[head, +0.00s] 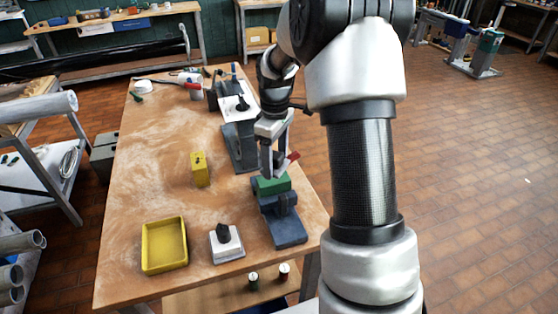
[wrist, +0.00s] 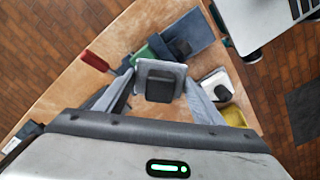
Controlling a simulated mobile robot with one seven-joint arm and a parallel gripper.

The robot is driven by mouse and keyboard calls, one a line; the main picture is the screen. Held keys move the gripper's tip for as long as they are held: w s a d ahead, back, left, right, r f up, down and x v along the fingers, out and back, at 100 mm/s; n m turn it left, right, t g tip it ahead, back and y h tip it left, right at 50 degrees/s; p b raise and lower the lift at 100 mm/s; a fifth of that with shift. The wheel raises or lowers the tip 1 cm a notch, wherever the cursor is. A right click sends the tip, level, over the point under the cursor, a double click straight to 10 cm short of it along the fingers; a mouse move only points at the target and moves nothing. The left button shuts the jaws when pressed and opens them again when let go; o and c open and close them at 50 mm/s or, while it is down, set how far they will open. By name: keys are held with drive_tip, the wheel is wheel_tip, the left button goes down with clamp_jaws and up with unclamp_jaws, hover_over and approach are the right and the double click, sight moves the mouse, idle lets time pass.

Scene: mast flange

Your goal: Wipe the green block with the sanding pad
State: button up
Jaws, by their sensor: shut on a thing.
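The green block (head: 273,185) sits at the top of a blue vise (head: 288,231) at the right edge of the table. My gripper (head: 273,170) is just above and behind the block. In the wrist view, its fingers are shut on the dark handle of a flat grey pad (wrist: 160,68), which I take as the sanding pad. The green block (wrist: 144,54) shows partly behind the held pad. In the head view the pad is mostly hidden by the gripper. I cannot tell whether the pad touches the block.
A white pad with a black handle (head: 227,244) and a yellow tray (head: 164,270) are at the front of the table. A yellow block (head: 200,170) stands mid-table. A red object (wrist: 95,61) lies near the table edge. A grey stand (head: 239,146) is behind the vise. The left side is clear.

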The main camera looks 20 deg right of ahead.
drive_tip(key=shift+r+p, duration=0.45)
drive_tip(key=shift+r, duration=0.55)
